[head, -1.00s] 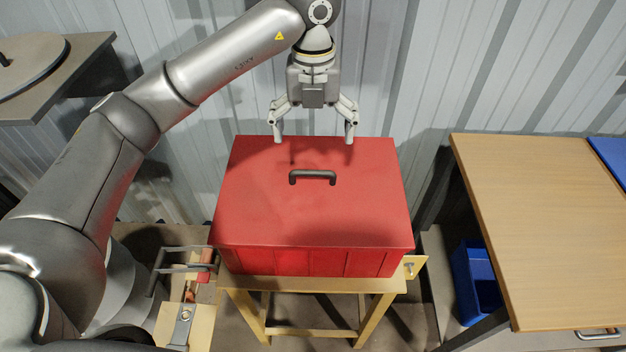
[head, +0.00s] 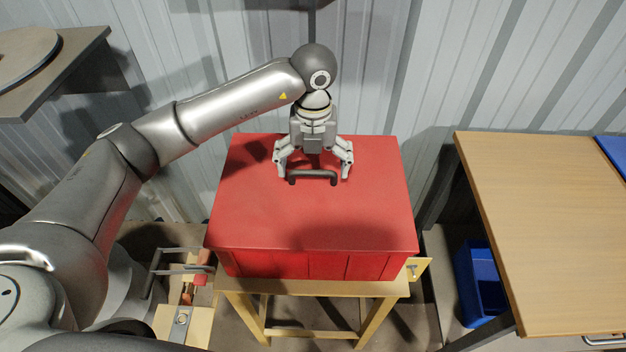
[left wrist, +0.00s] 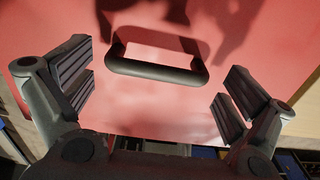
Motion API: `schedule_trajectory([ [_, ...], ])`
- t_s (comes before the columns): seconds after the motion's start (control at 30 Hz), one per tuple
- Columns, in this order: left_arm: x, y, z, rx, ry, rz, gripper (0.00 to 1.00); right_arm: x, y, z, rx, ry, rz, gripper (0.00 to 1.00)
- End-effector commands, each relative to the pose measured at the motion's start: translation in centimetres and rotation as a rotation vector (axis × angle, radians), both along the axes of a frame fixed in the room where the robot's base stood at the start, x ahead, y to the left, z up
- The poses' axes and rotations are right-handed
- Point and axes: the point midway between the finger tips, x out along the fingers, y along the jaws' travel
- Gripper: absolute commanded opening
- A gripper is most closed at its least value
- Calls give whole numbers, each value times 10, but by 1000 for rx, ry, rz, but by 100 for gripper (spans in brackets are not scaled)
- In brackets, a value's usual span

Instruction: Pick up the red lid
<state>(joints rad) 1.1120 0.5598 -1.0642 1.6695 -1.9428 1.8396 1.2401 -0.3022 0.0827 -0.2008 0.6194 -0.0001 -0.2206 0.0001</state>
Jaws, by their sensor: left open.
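The red lid (head: 290,220) lies on top of a red bin (head: 320,265) on a wooden stand. A dark bar handle (head: 313,180) stands up from the lid's middle. My left gripper (head: 313,172) points down over the lid, open, its fingers at the two ends of the handle. In the left wrist view, the handle (left wrist: 157,70) lies between the two spread finger pads, apart from both, against the red lid (left wrist: 150,112). My right gripper is not in view.
The wooden stand (head: 315,288) carries the bin. A wood-topped table (head: 540,220) stands at the right, with a blue bin (head: 480,285) below its left edge. A grey shelf (head: 55,75) is at the upper left. A corrugated wall is close behind.

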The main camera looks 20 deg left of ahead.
Motion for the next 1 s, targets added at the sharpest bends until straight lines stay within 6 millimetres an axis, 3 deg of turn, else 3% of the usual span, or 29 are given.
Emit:
schedule_trajectory([
  [0.03,-3,1,-4,1,5,1,100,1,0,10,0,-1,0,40],
  [0.2,-2,0,-25,1,1,-1,100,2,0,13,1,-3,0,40],
  [0.47,-1,0,-29,0,-1,-1,100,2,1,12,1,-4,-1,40],
  [0.87,-1,0,-28,0,-1,0,51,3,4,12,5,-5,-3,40],
  [1.0,-1,0,-27,-1,-3,0,51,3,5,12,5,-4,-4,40],
])
